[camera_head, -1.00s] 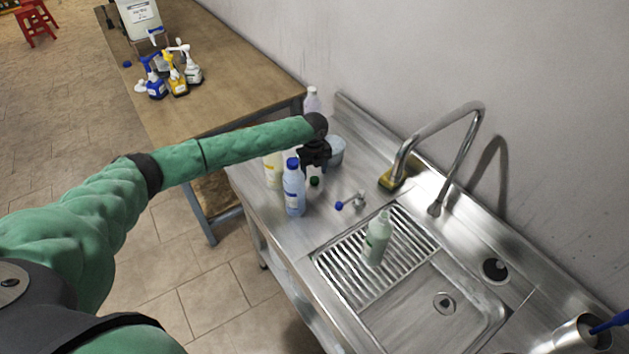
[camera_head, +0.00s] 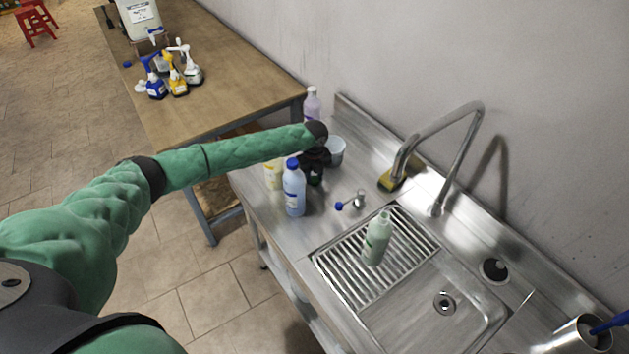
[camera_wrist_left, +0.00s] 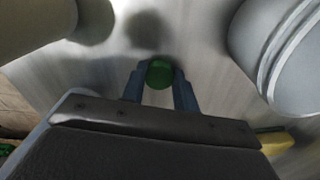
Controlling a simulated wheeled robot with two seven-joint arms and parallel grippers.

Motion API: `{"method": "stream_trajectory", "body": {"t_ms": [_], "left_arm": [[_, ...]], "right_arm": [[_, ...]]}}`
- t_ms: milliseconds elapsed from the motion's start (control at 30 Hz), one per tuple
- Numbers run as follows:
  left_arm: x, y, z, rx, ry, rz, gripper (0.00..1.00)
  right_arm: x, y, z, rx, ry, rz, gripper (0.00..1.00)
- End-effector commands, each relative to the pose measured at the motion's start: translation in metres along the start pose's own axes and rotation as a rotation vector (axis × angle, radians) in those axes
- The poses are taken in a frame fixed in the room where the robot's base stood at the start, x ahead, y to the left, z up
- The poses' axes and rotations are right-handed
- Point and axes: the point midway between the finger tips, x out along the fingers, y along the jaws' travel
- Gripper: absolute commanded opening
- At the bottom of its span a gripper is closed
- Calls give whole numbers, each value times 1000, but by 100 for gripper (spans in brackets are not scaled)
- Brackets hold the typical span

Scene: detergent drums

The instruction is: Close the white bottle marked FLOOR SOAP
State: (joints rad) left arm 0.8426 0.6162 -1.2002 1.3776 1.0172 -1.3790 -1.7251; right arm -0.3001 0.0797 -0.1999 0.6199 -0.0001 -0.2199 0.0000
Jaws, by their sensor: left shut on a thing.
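My left gripper (camera_head: 314,165) points down over the counter between the bottles and the bucket, partly hidden behind my arm. Its fingers (camera_wrist_left: 160,88) are shut on a small round green cap (camera_wrist_left: 160,72), at or close to the steel surface; the cap also shows in the head view (camera_head: 315,179). A pale, whitish-green bottle (camera_head: 376,242) stands upright on the ribbed drainboard, its neck seemingly without a cap. Its label is too small to read, so I cannot confirm FLOOR SOAP. My right gripper is not in view.
A blue-capped bottle (camera_head: 294,190), a yellowish bottle (camera_head: 273,173), a lilac bottle (camera_head: 312,103) and a grey bucket (camera_head: 336,150) stand around the gripper. A small blue-ended metal piece (camera_head: 349,202) lies before the drainboard. The faucet (camera_head: 410,150) arches behind, beside a yellow sponge (camera_head: 391,182).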

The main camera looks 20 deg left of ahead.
Motion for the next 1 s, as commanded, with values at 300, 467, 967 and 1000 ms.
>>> {"method": "stream_trajectory", "body": {"t_ms": [300, 467, 967, 1000], "left_arm": [[-11, 0, 1, -1, -1, -1, 9], [-39, 0, 1, 1, -2, -3, 9], [-97, -55, -77, 3, 0, -2, 9], [-100, -58, -81, 2, 0, -1, 9]], "right_arm": [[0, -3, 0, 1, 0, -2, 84], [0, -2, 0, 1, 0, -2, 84], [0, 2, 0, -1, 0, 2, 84], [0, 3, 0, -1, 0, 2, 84]]}}
